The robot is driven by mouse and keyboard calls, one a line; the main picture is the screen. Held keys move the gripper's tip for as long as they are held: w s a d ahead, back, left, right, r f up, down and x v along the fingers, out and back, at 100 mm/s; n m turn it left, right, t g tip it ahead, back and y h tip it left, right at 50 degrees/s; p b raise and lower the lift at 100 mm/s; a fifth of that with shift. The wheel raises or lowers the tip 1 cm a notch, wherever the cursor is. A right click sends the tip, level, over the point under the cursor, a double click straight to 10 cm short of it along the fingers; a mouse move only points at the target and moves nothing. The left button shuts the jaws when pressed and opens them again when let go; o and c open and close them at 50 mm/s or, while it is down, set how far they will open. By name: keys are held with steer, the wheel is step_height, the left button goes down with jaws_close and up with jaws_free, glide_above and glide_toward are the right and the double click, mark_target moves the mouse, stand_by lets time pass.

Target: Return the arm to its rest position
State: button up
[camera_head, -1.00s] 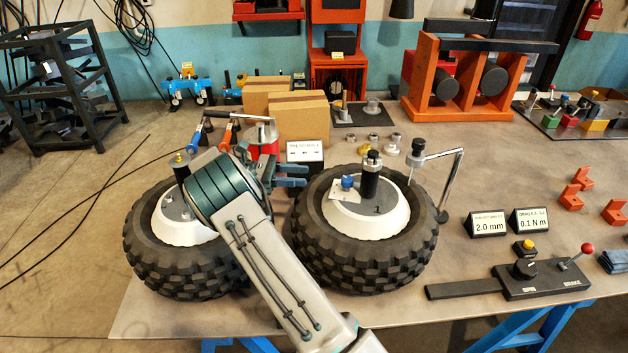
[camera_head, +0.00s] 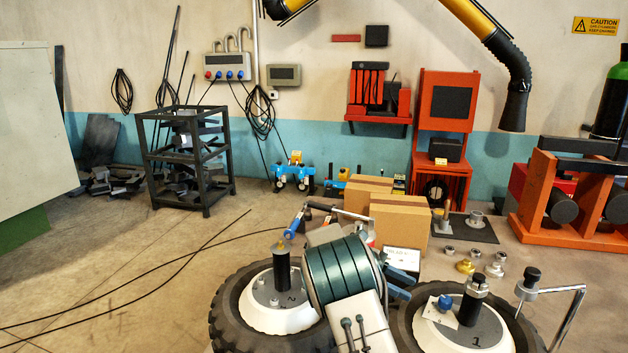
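My arm reaches in from the bottom edge, right of the middle, with a dark green ribbed wrist joint (camera_head: 342,268). My gripper (camera_head: 402,274) is just right of that joint, partly hidden by it. Its blue-grey fingers look apart, and I see nothing held between them. It is over the area between two knobbly tyres. The left tyre (camera_head: 232,318) has a white hub marked 2 with a black post. The right tyre (camera_head: 405,325) has a white hub marked 1, a black post and a blue-knobbed part. No rest position is marked in view.
Cardboard boxes (camera_head: 400,222) and a small sign (camera_head: 401,257) stand behind the gripper. A blue-handled tool (camera_head: 295,222) rises near the left hub. A bent metal rod (camera_head: 568,318) stands at right. A black rack (camera_head: 188,160) is far left; the floor before it holds only cables.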

steer(key=s+d+r+m+t+y, duration=0.1)
steer(key=s+r+m+t+y, duration=0.3)
steer(key=s+y, duration=0.65)
steer(key=s+a+m+t+y, duration=0.1)
steer(key=s+a+m+t, duration=0.2)
steer(key=s, duration=0.6)
steer(key=s+a+m+t+y, duration=0.2)
steer(key=s+a+m+t, duration=0.1)
steer(key=s, duration=0.6)
steer(key=shift+a+f+m, duration=0.15)
steer(key=shift+a+m, duration=0.7)
steer(key=shift+m, duration=0.05)
